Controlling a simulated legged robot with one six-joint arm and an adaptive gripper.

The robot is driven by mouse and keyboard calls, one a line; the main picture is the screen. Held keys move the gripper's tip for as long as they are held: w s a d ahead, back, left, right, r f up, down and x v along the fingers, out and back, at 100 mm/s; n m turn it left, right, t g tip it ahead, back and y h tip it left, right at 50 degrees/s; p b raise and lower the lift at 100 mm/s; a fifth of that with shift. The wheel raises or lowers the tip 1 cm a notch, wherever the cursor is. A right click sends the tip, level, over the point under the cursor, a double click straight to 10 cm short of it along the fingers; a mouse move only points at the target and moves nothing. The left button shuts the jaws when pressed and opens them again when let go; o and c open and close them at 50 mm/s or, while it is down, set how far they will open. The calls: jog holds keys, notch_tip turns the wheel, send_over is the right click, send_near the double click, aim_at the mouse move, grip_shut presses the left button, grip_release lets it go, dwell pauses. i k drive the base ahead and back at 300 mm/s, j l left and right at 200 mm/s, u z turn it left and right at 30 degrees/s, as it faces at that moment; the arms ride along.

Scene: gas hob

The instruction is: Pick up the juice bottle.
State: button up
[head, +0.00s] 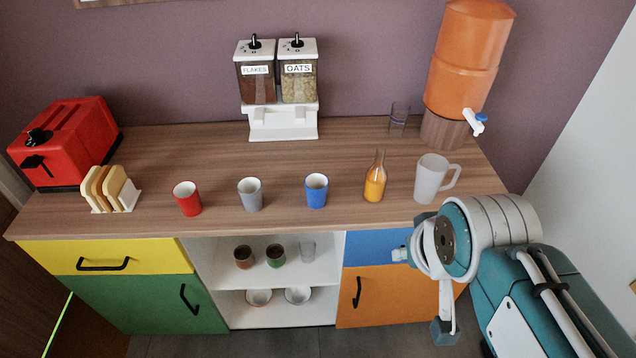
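The juice bottle (375,182) is a small clear bottle with a narrow neck, filled with orange juice. It stands upright on the wooden counter, between the blue cup and the white pitcher. My gripper (422,293) is at the lower right, in front of the counter's edge and below the bottle in the picture. Its two fingertips are wide apart and nothing shows between them. It is clear of the bottle.
On the wooden counter (300,150), a white pitcher (430,180) stands right of the bottle and a blue cup (316,191) left. Farther left are a grey cup (250,195), a red cup (187,199) and a toast rack (110,190). An orange dispenser (465,65) stands behind.

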aim_at(376, 176)
jog(key=z, duration=1.05)
jog(key=j+z, duration=0.25)
jog(key=z, duration=0.15)
jog(key=k+j+z, duration=0.15)
jog(key=z, duration=0.25)
jog(key=k+j+z, duration=0.15)
jog(key=j+z, duration=0.25)
jog(key=k+j, duration=0.4)
